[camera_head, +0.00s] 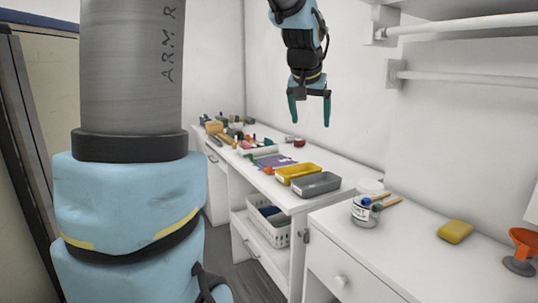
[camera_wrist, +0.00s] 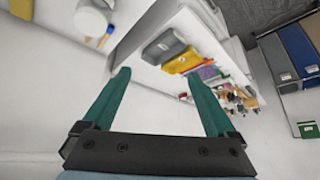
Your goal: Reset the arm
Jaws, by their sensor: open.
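My gripper (camera_head: 310,108) hangs in the air above the white desk, its two green fingers pointing down and spread apart. In the wrist view my gripper (camera_wrist: 162,98) shows both green fingers wide apart with nothing between them. My arm comes down from the top of the head view. My column and blue arm links fill the left part of that view.
The white desk (camera_head: 347,177) bears a yellow tray (camera_head: 298,173), a grey tray (camera_head: 317,184) and several small items. A nearer white cabinet (camera_head: 400,250) bears a jar (camera_head: 361,211), a yellow sponge (camera_head: 455,231) and an orange funnel-like thing (camera_head: 524,243). Wall rails (camera_head: 460,25) are at right.

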